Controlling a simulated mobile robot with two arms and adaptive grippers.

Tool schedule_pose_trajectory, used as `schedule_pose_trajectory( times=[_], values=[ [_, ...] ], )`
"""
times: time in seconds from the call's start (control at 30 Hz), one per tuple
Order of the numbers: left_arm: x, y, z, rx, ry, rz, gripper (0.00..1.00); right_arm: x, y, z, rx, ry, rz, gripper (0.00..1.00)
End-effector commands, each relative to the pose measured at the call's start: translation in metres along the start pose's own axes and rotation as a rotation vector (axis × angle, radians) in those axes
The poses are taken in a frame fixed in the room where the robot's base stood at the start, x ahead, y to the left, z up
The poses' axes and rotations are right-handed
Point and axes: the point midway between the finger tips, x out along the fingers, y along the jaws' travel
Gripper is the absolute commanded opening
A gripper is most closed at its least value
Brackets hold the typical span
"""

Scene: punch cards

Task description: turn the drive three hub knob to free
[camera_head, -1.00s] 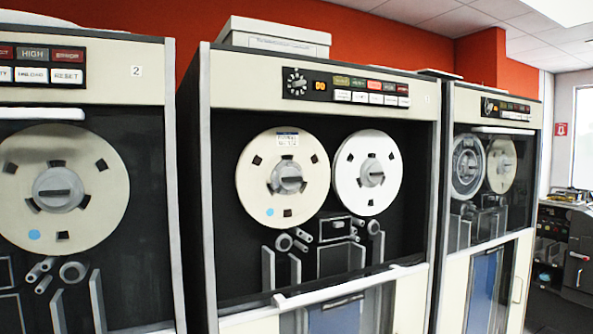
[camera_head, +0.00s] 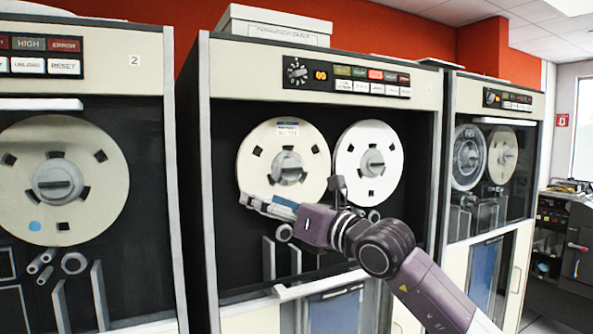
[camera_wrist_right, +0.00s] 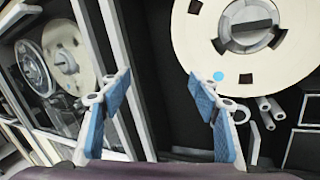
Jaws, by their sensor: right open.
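The middle tape drive (camera_head: 318,62) has a left reel (camera_head: 265,150) and a right reel (camera_head: 352,150), each with a grey hub knob. The left hub knob (camera_head: 288,169) has a dark bar lying roughly sideways; it also appears in the wrist view (camera_wrist_right: 252,26). I cannot read a number on this drive. My right gripper (camera_head: 256,203) points left across the lower edge of the left reel, below its hub knob, touching cannot be told. In the wrist view its blue-padded fingers (camera_wrist_right: 158,95) are apart and empty. My left gripper is not in view.
Drive 2 (camera_head: 85,62) stands at left and another drive (camera_head: 493,110) at right. A grey post (camera_head: 205,200) and a white handle bar (camera_head: 325,285) border the opening. Rollers (camera_head: 283,232) sit below the left reel. A white box (camera_head: 275,27) lies on top.

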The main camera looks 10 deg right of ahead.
Motion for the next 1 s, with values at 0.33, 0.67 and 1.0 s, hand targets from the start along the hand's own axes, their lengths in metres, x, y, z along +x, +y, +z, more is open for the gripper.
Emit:
schedule_pose_trajectory(
  times=[0.33,0.67,1.0],
  values=[
    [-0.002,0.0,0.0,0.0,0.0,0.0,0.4,-0.021,-0.092,0.079,-0.263,0.068,-0.382,0.56],
    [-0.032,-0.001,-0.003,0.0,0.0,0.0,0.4,0.021,-0.108,0.082,-0.262,0.07,-0.384,0.56],
    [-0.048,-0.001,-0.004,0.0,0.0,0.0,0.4,0.048,-0.121,0.077,-0.264,0.069,-0.383,0.56]
  ],
)
